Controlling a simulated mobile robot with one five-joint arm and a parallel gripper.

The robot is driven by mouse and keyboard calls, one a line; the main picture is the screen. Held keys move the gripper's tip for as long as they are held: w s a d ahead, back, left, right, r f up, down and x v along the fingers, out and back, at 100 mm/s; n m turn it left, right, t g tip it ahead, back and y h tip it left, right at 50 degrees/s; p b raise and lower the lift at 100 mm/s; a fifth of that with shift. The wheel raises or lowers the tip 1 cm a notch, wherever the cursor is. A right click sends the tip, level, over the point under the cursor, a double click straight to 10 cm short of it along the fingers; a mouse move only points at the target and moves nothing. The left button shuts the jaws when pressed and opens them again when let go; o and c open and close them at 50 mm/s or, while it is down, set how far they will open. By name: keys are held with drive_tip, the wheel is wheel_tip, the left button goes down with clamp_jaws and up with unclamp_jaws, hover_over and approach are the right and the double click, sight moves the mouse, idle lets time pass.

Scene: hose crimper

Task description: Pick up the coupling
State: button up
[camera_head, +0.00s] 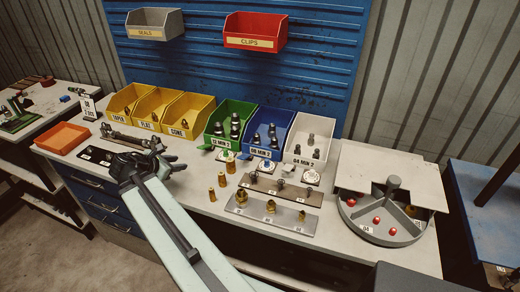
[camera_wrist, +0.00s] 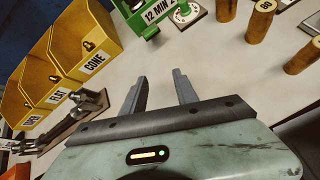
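My gripper (camera_head: 152,146) is over the left part of the bench, in front of the yellow bins. In the wrist view its two fingers (camera_wrist: 160,92) are apart with nothing between them. I cannot tell which piece is the coupling. Several dark fittings stand in the green bin (camera_head: 219,143), blue bin (camera_head: 256,152) and white bin (camera_head: 295,160). Brass fittings (camera_head: 270,207) stand on a silver plate (camera_head: 285,223).
Yellow bins (camera_head: 186,132) labelled taper, flat and cone stand behind my gripper. An orange tray (camera_head: 62,138) is at the left. A round divided tray (camera_head: 400,230) with red balls is at the right.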

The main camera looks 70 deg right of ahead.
sight(273, 140)
drive_tip(key=s+d+g, duration=0.1)
drive_tip(key=s+d, duration=0.3)
drive_tip(key=s+d+r+g+h+b, duration=0.1)
drive_tip(key=s+d, duration=0.3)
drive_tip(key=d, duration=0.1)
drive_tip(key=s+d+r+g+h, duration=0.1)
drive_tip(key=s+d, duration=0.4)
drive_tip(key=s+d+g, duration=0.1)
drive_tip(key=s+d, duration=0.1)
drive_tip(key=s, duration=0.1)
drive_tip(key=s+d+m+g, duration=0.1)
drive_tip(key=s+d, duration=0.1)
drive_tip(key=s, duration=0.2)
drive_tip(key=s+d+r+g+b, duration=0.1)
drive_tip(key=s+d, duration=0.1)
drive_tip(key=s, duration=0.1)
drive_tip(key=shift+s, duration=0.4)
drive_tip(key=b+x, duration=0.1)
drive_tip(key=x, duration=0.3)
drive_tip(key=b+x, duration=0.2)
drive_tip(key=x, duration=0.2)
drive_tip(key=shift+w+a+f, duration=0.1)
drive_tip(key=shift+w+f, duration=0.15)
drive_tip(key=shift+f, duration=0.15)
drive_tip(key=shift+r, duration=0.1)
clamp_jaws()
